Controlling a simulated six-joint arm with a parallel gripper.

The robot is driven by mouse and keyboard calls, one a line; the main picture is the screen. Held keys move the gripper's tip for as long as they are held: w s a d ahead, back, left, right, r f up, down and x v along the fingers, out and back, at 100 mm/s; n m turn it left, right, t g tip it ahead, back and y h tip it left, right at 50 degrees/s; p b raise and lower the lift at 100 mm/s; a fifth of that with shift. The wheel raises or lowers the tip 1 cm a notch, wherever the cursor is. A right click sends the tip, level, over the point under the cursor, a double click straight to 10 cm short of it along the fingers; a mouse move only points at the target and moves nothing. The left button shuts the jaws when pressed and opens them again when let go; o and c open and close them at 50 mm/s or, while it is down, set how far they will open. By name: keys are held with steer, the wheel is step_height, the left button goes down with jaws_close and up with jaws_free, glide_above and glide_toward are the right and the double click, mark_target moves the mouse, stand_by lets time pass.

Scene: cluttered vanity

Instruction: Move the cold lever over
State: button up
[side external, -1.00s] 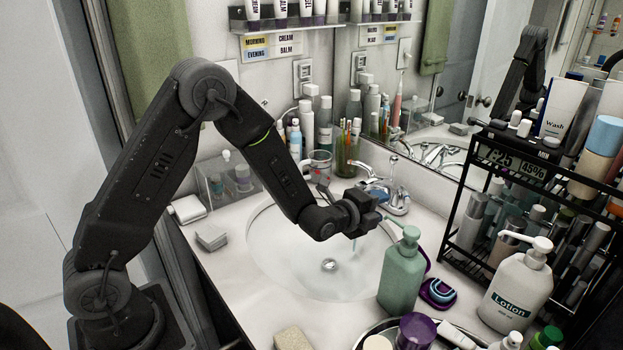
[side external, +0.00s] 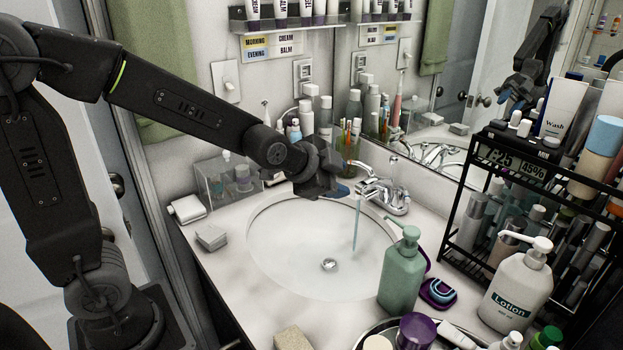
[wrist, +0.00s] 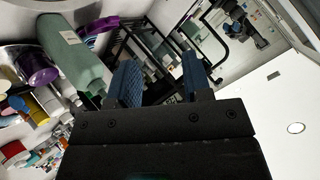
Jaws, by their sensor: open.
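The chrome faucet (side external: 385,194) stands at the back right of the white sink basin (side external: 300,262). A thin stream of water (side external: 356,228) falls from its spout into the basin. Small levers show at the faucet's body, but I cannot tell which is the cold one. My gripper (side external: 341,190) hangs above the back rim of the basin, just left of the faucet, with a blue finger pad showing near the spout. In the wrist view my gripper (wrist: 160,78) has its two blue-padded fingers apart with nothing between them. The faucet is not clearly seen there.
A green pump bottle (side external: 401,275) stands right of the basin, near a lotion bottle (side external: 518,287) and a black wire rack (side external: 470,200). A clear box (side external: 222,181) and soap bars (side external: 211,237) lie left. The space over the basin is free.

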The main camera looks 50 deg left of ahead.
steer(key=s+n, duration=0.1)
steer(key=s, duration=0.1)
steer(key=s+r+g, duration=0.1)
steer(key=s+n, duration=0.1)
steer(key=s, duration=0.1)
steer(key=shift+s+a+r+n, duration=0.1)
steer(key=shift+s+r+n, duration=0.2)
steer(key=shift+r, duration=0.05)
steer(key=m+g+y, duration=0.3)
steer(key=m+g, duration=0.2)
steer(key=m, duration=1.4)
glide_above(406, 193)
steer(key=s+d, duration=0.3)
steer(key=s, duration=0.2)
step_height(406, 193, down, 3)
steer(key=shift+h, duration=0.3)
steer(key=x, duration=1.3)
steer(key=shift+s+a+f, duration=0.1)
steer(key=shift+s+a, duration=0.1)
jaws_close()
